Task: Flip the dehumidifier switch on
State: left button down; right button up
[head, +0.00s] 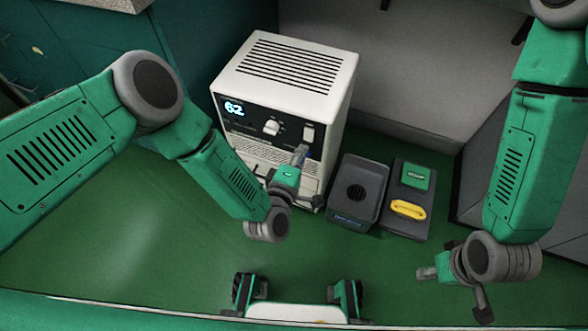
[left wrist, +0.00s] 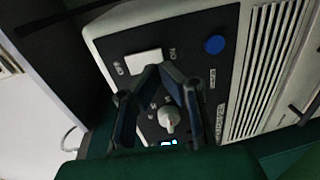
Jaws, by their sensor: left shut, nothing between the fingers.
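The dehumidifier (head: 296,72) is a white box with a vented top and a black front panel, standing upright at the centre back. Its white rocker switch (head: 308,133) is at the panel's right end. In the left wrist view the switch (left wrist: 143,62) shows with labels beside it; I cannot tell which side is pressed. My left gripper (head: 300,155) is shut and empty, close in front of the panel just below the switch. In the left wrist view its fingertips (left wrist: 162,72) overlap the switch's edge; contact is unclear. My right gripper (head: 428,273) is at the lower right, away from the dehumidifier.
The panel also has a lit display (head: 233,108), a knob (head: 271,127) and a blue button (left wrist: 214,44). A dark open bin (head: 357,192) and a dark box with a yellow handle (head: 408,209) stand right of the dehumidifier. Green floor is clear at the lower left.

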aim_at(309, 135)
pick_arm(q)
jog(key=shift+b+x, duration=0.3)
jog(key=shift+x, duration=0.95)
jog(key=shift+w+f+b, duration=0.1)
jog(key=shift+w+b, duration=0.1)
jog(key=shift+b, duration=0.25)
